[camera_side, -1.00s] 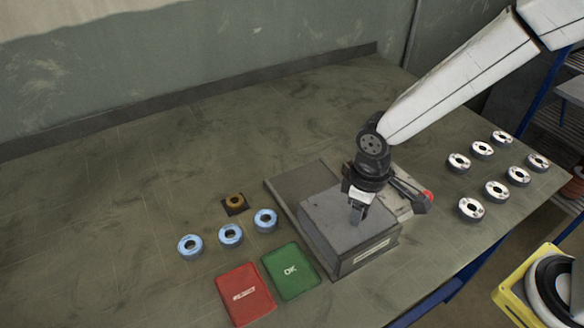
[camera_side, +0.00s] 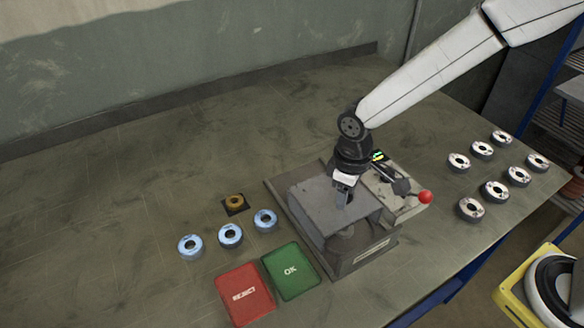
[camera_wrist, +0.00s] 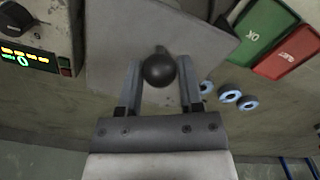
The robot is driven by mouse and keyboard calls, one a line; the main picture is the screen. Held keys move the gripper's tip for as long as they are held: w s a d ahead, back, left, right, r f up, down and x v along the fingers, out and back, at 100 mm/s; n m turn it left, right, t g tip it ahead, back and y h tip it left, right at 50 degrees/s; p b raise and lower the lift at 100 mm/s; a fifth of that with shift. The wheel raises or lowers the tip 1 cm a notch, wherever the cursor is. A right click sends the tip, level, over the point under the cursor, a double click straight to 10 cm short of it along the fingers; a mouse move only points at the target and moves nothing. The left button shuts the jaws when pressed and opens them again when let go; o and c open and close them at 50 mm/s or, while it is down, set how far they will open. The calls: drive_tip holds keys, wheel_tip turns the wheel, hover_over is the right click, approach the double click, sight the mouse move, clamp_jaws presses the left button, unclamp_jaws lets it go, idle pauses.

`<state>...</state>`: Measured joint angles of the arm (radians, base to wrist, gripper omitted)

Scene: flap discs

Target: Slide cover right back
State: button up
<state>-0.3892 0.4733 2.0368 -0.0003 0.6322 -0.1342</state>
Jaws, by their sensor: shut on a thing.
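The cover is a flat grey plate (camera_side: 312,197) on top of the grey box (camera_side: 372,258). It sits over the back part of the box, leaving the front part open. A rounded grey shape (camera_side: 342,240) shows inside the opening. My gripper (camera_side: 343,199) is over the cover. In the wrist view, my gripper (camera_wrist: 160,75) has its fingers on either side of a round black knob (camera_wrist: 159,70) on the cover (camera_wrist: 112,45) and is shut on it. The knob is hidden behind the fingers in the side view.
A control unit (camera_wrist: 30,60) with a lit display and a red-ended lever (camera_side: 425,197) stand right of the box. White discs (camera_side: 494,191) stand right. The back left table is clear.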

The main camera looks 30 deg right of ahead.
approach(318, 178)
drive_tip(key=shift+f, duration=2.75)
drive_tip(key=o, duration=0.9)
wheel_tip(318, 178, up, 8)
drive_tip(key=shift+f, duration=0.1)
